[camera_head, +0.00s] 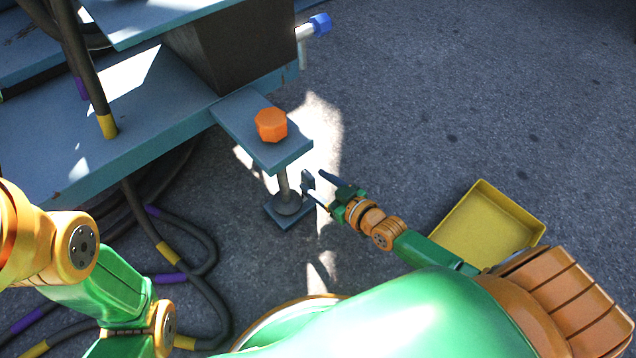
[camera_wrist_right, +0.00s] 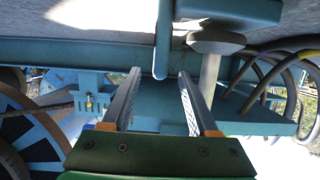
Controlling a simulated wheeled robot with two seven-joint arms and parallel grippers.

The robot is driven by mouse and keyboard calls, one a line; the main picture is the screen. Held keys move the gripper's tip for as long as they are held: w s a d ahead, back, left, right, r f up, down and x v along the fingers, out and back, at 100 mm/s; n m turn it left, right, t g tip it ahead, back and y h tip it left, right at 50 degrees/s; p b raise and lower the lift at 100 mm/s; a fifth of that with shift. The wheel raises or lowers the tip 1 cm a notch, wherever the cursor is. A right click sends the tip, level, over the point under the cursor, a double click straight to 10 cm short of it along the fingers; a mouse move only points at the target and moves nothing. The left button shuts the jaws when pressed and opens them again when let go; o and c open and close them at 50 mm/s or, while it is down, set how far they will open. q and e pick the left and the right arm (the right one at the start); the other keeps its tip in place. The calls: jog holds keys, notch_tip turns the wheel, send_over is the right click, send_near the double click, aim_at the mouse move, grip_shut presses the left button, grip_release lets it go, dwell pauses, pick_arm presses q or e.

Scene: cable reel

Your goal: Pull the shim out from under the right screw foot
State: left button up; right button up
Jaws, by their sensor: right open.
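The right screw foot hangs below a blue bracket, with an orange knob (camera_head: 271,125) on top and a round grey pad (camera_head: 288,204) at the bottom; the pad also shows in the right wrist view (camera_wrist_right: 216,44). The shim (camera_head: 290,219) is a flat blue plate under the pad, and it shows at the top of the right wrist view (camera_wrist_right: 232,12). Beside it, a slim blue bar (camera_wrist_right: 163,42) points between my fingers; I cannot tell whether it joins the shim. My right gripper (camera_head: 317,185) is open beside the foot. My left gripper is out of view.
A yellow tray (camera_head: 490,222) lies on the asphalt at the right. Dark cables with yellow and purple bands (camera_head: 205,260) loop on the ground at the left. Open asphalt lies behind the tray.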

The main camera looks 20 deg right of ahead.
aim_at(300, 171)
jog(key=b+x, duration=0.1)
jog(key=x, duration=0.1)
jog(key=b+x, duration=0.1)
jog(key=b, duration=0.1)
jog(key=b+x, duration=0.1)
jog(key=x, duration=0.1)
jog(key=shift+w+a+f+b, duration=0.1)
jog(key=shift+w+f+b, duration=0.15)
jog(key=shift+f+b, duration=0.15)
jog(key=shift+w+a+b, duration=0.25)
jog(key=shift+w+b, duration=0.05)
jog(key=shift+w, duration=0.35)
grip_shut()
dwell(0.5)
